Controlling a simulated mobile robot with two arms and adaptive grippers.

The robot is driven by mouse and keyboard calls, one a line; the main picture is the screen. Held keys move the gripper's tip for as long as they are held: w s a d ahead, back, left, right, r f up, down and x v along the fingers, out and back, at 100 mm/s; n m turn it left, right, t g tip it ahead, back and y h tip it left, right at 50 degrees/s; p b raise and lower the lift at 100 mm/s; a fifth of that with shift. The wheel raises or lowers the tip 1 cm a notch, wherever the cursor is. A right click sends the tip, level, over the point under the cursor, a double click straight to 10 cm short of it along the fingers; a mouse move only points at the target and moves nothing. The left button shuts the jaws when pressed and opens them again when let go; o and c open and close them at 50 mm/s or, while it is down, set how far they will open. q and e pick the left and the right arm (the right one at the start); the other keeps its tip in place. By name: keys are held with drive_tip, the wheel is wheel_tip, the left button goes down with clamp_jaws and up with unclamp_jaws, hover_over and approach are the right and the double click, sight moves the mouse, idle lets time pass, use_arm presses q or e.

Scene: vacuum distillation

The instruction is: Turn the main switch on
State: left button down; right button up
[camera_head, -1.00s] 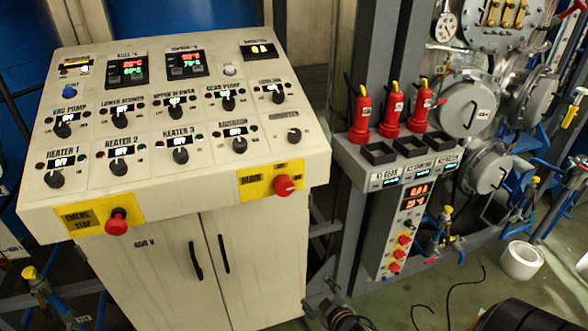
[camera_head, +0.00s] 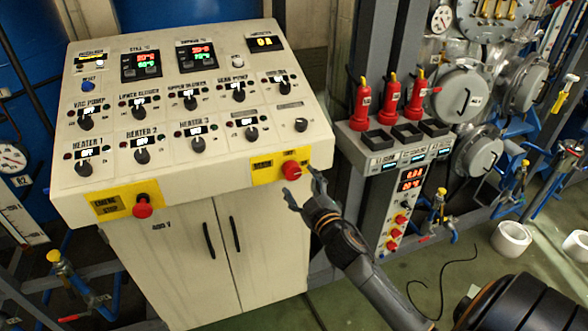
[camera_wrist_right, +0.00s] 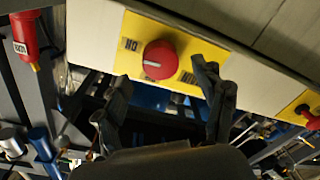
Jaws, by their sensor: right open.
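The main switch (camera_head: 291,170) is a red round knob on a yellow plate (camera_head: 264,172) at the right of the console's front edge. In the right wrist view the red knob (camera_wrist_right: 159,59) shows a pale line on its face and lies ahead of the fingers. My right gripper (camera_head: 302,187) is open, just below and to the right of the knob in the head view. Its two fingers (camera_wrist_right: 168,100) stand apart with nothing between them, and I see no clear contact with the knob. My left gripper is not in view.
A red emergency stop button (camera_head: 142,206) sits on another yellow plate at the console's left front. The console top (camera_head: 75,140) holds several black knobs and small displays. White cabinet doors (camera_head: 185,262) lie below.

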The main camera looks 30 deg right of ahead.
sight(295, 174)
drive_tip(key=w, duration=0.3)
drive_tip(key=shift+w+d+p, duration=0.35)
drive_tip(key=shift+d, duration=0.05)
drive_tip(key=shift+w, duration=0.35)
drive_tip(key=c, duration=1.1)
drive_tip(key=shift+m, duration=0.5)
drive_tip(key=shift+c, duration=0.2)
drive_tip(key=o, duration=1.1)
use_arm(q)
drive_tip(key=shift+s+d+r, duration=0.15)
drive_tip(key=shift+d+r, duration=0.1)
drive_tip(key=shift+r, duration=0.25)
use_arm(e)
drive_tip(key=shift+o, duration=0.2)
